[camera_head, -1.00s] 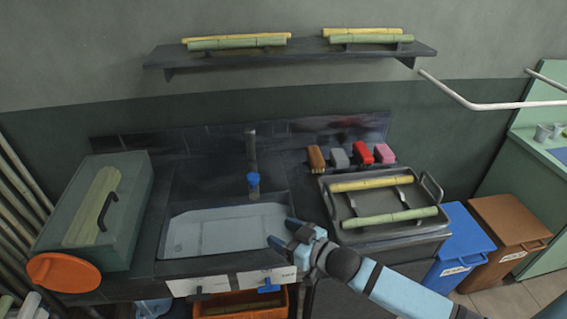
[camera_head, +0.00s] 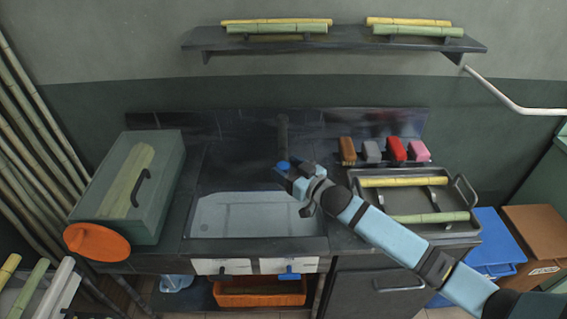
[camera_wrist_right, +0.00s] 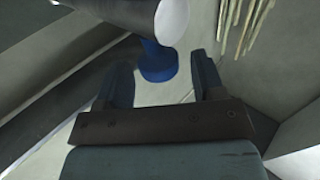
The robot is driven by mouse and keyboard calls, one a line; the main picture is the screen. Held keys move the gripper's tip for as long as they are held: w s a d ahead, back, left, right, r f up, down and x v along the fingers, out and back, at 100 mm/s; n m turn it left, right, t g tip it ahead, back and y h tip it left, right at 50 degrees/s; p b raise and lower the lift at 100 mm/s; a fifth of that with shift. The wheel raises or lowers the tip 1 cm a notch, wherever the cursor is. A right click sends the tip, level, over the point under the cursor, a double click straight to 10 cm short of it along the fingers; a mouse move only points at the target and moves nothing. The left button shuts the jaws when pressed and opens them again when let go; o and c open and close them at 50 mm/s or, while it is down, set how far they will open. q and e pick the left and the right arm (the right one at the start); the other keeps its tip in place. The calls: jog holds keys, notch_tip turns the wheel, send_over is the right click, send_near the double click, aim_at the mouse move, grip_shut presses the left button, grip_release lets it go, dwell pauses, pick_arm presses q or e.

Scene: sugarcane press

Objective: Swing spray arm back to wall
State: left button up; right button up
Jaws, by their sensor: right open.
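The spray arm (camera_head: 283,130) is a dark upright piece at the back of the sink, with a blue end (camera_head: 283,164) at its bottom. The sink (camera_head: 225,214) is a pale basin below it. My right gripper (camera_head: 290,174) is at the blue end, over the back of the basin. In the right wrist view the blue end (camera_wrist_right: 158,64) shows ahead, between the two open fingers, apart from both. A pale rounded part hides some of it from above. My left gripper is not in view.
A green box (camera_head: 165,190) with an orange disc stands left of the sink. A tray (camera_head: 468,230) of cane and several brushes (camera_head: 371,151) are on the right. A shelf (camera_head: 340,45) with cane hangs above. An orange crate (camera_head: 260,292) sits below.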

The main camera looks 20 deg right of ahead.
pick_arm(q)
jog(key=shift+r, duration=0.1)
pick_arm(e)
jog(key=shift+x, duration=0.85)
